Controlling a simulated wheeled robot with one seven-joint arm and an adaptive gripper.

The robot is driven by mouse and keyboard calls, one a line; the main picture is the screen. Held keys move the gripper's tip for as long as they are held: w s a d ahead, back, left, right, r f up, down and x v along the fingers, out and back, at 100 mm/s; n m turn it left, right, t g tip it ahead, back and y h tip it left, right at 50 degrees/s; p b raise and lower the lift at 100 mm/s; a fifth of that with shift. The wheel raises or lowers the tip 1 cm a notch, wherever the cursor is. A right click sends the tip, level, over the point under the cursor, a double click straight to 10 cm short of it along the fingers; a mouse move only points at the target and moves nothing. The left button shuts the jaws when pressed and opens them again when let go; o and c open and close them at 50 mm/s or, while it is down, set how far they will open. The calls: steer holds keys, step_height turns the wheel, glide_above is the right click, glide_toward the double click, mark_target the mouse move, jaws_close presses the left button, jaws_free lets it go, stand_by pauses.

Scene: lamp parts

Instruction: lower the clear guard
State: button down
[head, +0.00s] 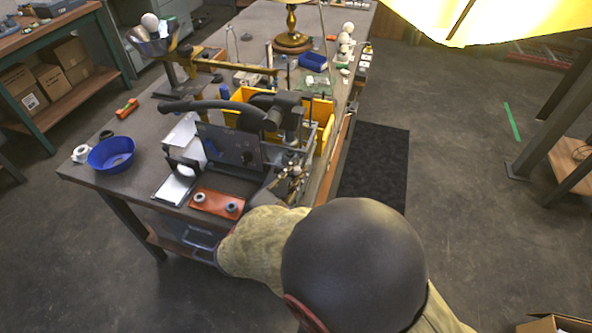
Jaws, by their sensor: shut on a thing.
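A bench machine with a dark body and a thick black curved arm (215,107) stands at the near end of the workbench. The clear guard (228,146) looks like a dark-tinted, see-through upright panel on its front; its edges are hard to make out. My gripper (289,178) is small in view at the machine's right side, beside the guard's right end. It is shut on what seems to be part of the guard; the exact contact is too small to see. My sleeved arm and its dark round joint fill the lower middle.
A blue bowl (111,154) and a white roll (81,153) stand left. Yellow bins (322,110) stand behind. A lit yellow shade (490,20) hangs top right.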

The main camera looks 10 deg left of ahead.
steer(key=shift+f, duration=0.1)
stand_by(0.3)
steer(key=shift+f+b, duration=1)
steer(key=shift+f, duration=1.4)
steer(key=shift+s, duration=0.1)
steer(key=c, duration=2)
jaws_free()
steer(key=shift+f, duration=0.1)
steer(key=shift+o, duration=0.2)
steer(key=shift+s+a, duration=0.15)
steer(key=shift+s, duration=0.1)
steer(key=v, duration=1.1)
steer(key=shift+s, duration=0.2)
